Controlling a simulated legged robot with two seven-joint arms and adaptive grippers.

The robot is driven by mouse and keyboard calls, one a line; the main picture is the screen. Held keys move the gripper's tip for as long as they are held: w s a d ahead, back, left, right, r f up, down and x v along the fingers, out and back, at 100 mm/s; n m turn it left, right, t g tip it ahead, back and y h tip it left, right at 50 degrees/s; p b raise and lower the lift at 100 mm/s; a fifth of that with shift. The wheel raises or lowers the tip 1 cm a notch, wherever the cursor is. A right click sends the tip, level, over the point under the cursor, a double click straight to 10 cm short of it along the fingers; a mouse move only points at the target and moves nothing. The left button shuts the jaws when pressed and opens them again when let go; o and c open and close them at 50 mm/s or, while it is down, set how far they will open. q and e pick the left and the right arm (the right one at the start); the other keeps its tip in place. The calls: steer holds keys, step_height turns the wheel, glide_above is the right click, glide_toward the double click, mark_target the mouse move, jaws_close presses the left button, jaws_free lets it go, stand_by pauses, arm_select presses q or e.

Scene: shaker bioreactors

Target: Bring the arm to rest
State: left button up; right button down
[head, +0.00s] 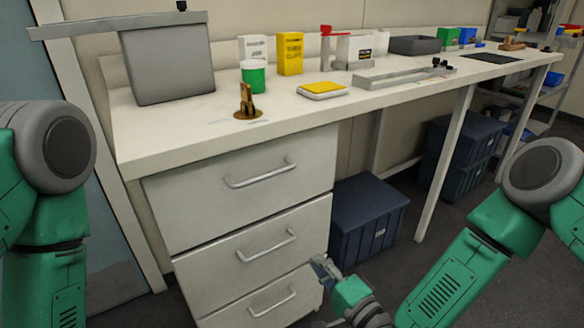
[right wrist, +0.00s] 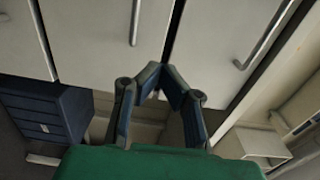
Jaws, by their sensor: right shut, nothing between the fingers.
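My right gripper (head: 322,268) hangs low in the head view, in front of the white drawer unit and below the worktop. It also shows in the right wrist view (right wrist: 160,72), where its fingertips come together with nothing between them. The green right arm (head: 455,285) comes in from the right. My left arm (head: 50,160) is at the left edge of the head view; its gripper is out of the picture.
The white worktop (head: 300,122) carries a grey box (head: 168,65), a yellow box (head: 290,53), a green-and-white tub (head: 253,76) and a long metal tray (head: 400,75). Drawers (head: 240,190) stand below. Dark blue bins (head: 365,215) sit on the floor beside them.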

steer(key=s+d+f+n+g+h+p, duration=0.2)
steer(key=s+f+n+g+p, duration=0.15)
steer(key=s, duration=0.35)
steer(key=s+d+f+n+g+h+p, duration=0.1)
steer(key=s+d+f+n+g+p, duration=0.15)
steer(key=s+n+g, duration=0.35)
steer(key=s+d+r+n+g+h+p, duration=0.2)
steer(key=s+d+n+g+h+p, duration=0.1)
steer(key=s+d, duration=1.2)
steer(key=s+g+h+p, duration=0.1)
steer(key=g+h, duration=0.1)
steer(key=shift+d+h, duration=0.25)
steer(key=shift+h, duration=0.15)
steer(key=shift+a+r, duration=0.1)
steer(key=shift+a, duration=0.1)
steer(key=shift+d, duration=0.15)
